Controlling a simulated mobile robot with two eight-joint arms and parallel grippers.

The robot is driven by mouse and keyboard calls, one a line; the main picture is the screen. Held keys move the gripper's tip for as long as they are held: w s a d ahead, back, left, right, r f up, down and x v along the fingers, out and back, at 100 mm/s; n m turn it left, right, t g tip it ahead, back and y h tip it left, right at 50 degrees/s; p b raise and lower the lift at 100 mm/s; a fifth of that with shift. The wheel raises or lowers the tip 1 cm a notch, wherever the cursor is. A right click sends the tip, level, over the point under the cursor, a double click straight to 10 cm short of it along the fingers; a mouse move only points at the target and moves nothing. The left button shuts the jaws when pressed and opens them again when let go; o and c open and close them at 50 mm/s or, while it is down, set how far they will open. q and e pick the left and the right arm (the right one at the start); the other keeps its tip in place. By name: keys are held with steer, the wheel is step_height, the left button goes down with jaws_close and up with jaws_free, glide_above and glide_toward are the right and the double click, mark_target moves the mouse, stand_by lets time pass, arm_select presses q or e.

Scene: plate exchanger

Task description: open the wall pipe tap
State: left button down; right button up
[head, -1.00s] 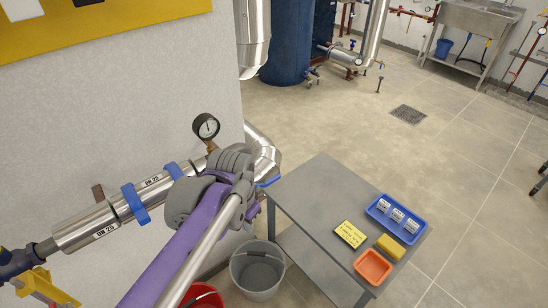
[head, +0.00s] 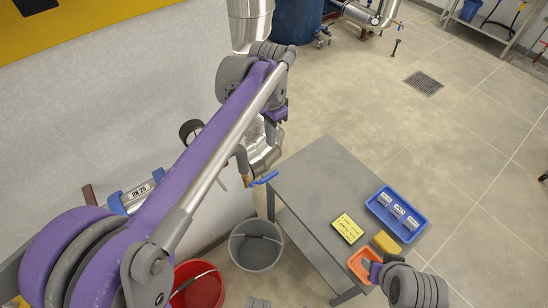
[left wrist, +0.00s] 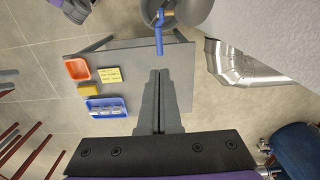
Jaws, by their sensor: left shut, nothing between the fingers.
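The wall pipe tap has a blue lever handle (head: 265,178) below the pressure gauge, beside the grey table's left corner. My left gripper (left wrist: 159,72) is shut and empty. In the head view it hangs above the tap, apart from the handle, its fingertips hard to make out. My right gripper (head: 372,270) shows at the lower right, over the edge of the orange tray; its fingers are too unclear to judge.
The grey table (head: 315,180) holds a blue tray (head: 385,222), a yellow note (head: 347,228), a yellow sponge (head: 386,242) and the orange tray (head: 361,259). A grey bucket (head: 257,250) and a red bucket (head: 195,290) stand on the floor below the tap.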

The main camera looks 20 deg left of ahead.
mark_target(271, 174)
arm_select(q)
steer(key=f, duration=0.4)
steer(key=f+b, duration=0.1)
steer(key=f, duration=0.9)
steer(key=shift+s, duration=0.25)
arm_select(e)
steer(key=shift+s+f, duration=0.3)
steer(key=shift+f, duration=0.3)
